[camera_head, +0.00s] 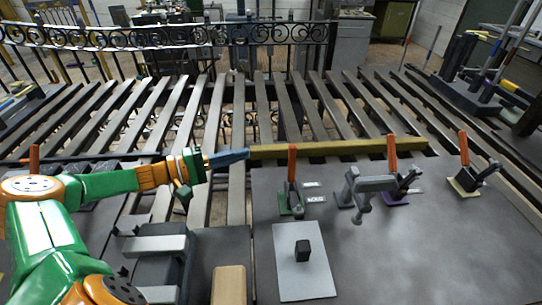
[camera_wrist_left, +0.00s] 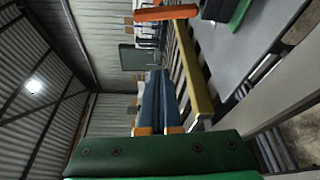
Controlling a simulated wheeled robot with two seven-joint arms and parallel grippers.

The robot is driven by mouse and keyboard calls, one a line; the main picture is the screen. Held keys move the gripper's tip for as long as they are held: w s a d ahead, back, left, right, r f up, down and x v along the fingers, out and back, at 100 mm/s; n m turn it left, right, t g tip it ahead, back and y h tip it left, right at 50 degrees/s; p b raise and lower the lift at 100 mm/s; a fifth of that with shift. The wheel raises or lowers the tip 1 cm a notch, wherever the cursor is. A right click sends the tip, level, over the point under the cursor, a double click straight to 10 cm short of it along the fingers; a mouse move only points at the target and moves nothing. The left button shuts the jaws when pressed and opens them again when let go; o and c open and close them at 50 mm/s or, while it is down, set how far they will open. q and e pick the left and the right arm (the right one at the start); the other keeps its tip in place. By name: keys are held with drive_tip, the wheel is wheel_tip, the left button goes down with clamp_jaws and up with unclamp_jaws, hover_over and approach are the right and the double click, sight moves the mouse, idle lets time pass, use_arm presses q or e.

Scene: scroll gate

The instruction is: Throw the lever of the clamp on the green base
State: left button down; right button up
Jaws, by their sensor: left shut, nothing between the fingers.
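The clamp on the green base (camera_head: 291,207) stands on the grey table, left of the other clamps beside it. Its orange lever (camera_head: 292,162) stands upright. In the left wrist view the orange lever (camera_wrist_left: 165,13) lies across the top, with part of the green base (camera_wrist_left: 239,14) at the upper right. My left gripper (camera_head: 246,154) has blue fingers, shut and empty, pointing right toward the lever from its left, with a gap between. The fingers also show in the left wrist view (camera_wrist_left: 159,75). My right gripper is not in view.
A yellow bar (camera_head: 340,148) runs along the table's far edge behind the levers. Right of the green base stand a grey bracket (camera_head: 368,184), a clamp on a purple base (camera_head: 395,199) and one on a yellowish base (camera_head: 465,187). A pale plate with a black block (camera_head: 303,250) lies in front.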

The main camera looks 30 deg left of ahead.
sight(292, 164)
use_arm(q)
drive_tip(key=w+d+p, duration=0.5)
drive_tip(key=d, duration=0.3)
drive_tip(key=shift+d+r, duration=0.2)
drive_tip(key=shift+d, duration=0.05)
drive_tip(key=shift+w, duration=0.1)
